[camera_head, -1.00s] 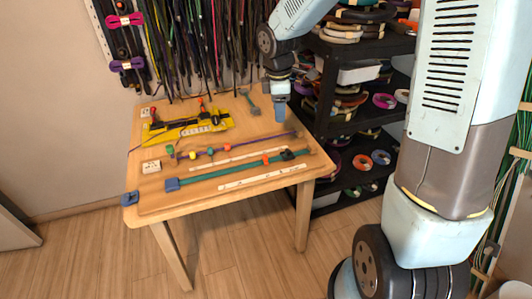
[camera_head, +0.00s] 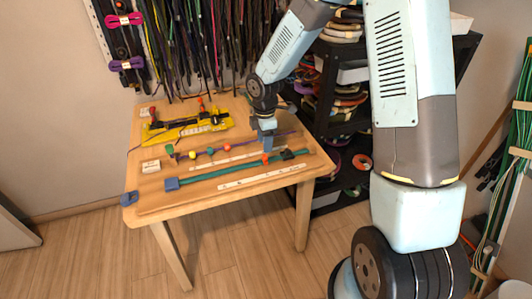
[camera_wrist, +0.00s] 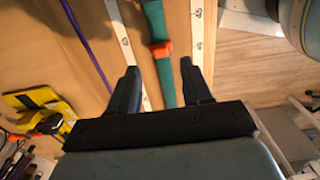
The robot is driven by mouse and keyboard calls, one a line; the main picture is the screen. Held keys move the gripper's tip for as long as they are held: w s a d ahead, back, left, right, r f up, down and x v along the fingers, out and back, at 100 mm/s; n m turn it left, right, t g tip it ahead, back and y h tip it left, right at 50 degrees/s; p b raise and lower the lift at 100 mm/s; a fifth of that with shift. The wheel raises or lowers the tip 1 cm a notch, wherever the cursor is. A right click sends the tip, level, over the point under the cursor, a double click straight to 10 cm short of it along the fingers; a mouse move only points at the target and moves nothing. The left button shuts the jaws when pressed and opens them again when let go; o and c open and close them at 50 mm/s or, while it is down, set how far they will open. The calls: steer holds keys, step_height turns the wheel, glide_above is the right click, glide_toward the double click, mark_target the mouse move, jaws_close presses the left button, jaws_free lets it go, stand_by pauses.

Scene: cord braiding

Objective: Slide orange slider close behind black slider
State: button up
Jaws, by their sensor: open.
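The orange slider (camera_head: 265,159) sits on the green strap (camera_head: 225,172) that runs along the board on the table. The black slider (camera_head: 289,155) is on the same strap, a little to the right of the orange one. My gripper (camera_head: 267,148) is low over the table, right at the orange slider, pointing down. In the wrist view my gripper (camera_wrist: 160,67) is open, with one finger on each side of the strap. The orange slider (camera_wrist: 161,50) shows just beyond the fingertips, between their lines. The black slider cannot be made out in the wrist view.
White rulers (camera_head: 258,177) lie along both sides of the strap. A purple cord with coloured beads (camera_head: 210,151) runs behind it. A yellow tool (camera_head: 187,129) stands at the back left. A black shelf (camera_head: 350,100) with coils is close to the table's right.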

mark_target(265, 155)
steer(key=shift+f, duration=2.8)
steer(key=shift+c, duration=0.5)
jaws_close()
steer(key=shift+w, duration=0.1)
